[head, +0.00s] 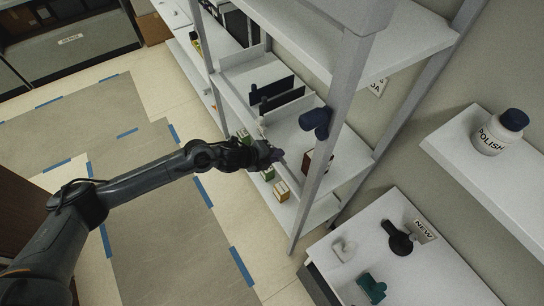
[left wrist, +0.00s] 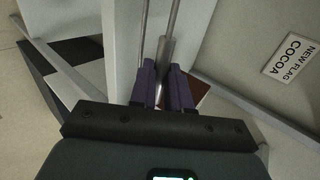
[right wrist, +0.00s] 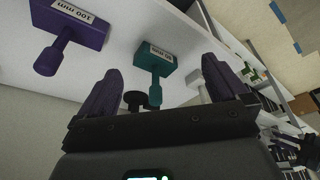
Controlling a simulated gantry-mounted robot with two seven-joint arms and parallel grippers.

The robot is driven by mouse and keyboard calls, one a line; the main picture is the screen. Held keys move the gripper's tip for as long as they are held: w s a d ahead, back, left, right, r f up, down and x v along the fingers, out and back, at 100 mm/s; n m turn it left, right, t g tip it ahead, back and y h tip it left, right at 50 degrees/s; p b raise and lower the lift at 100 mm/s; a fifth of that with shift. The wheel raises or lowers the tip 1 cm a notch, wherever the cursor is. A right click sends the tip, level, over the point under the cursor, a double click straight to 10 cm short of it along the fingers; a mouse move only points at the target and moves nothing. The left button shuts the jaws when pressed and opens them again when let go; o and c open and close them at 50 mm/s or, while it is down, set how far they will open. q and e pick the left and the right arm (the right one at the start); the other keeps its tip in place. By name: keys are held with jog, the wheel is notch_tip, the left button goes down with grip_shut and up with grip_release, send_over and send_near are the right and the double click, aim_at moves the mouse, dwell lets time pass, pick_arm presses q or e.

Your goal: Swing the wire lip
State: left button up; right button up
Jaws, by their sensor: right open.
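The wire lip shows as thin metal rods (left wrist: 170,35) running up from between my left fingers in the left wrist view. My left gripper (left wrist: 163,82) has its two purple fingers close together around a rod, and looks shut on it. In the head view my left gripper (head: 276,155) reaches in from the left to the front edge of the shelf rack; the wire itself is too small to make out there. My right gripper (right wrist: 165,90) is open and empty in the right wrist view, with a teal tool (right wrist: 154,62) beyond its spread fingers. It is outside the head view.
A grey rack post (head: 325,140) stands right of my left gripper, with a dark blue knob-like thing (head: 316,122) by it. Small boxes (head: 281,191) sit low in the rack. A white counter (head: 425,272) holds several tools, including a black one (head: 399,240). A purple tool (right wrist: 72,30) is near my right gripper.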

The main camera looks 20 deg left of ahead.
pick_arm(q)
grip_shut()
jog(key=shift+w+d, duration=0.1)
jog(key=shift+w, duration=0.05)
jog(key=shift+w+d+r, duration=0.15)
jog(key=shift+w+d, duration=0.2)
jog(key=shift+w, duration=0.2)
jog(key=o, duration=0.7)
grip_release()
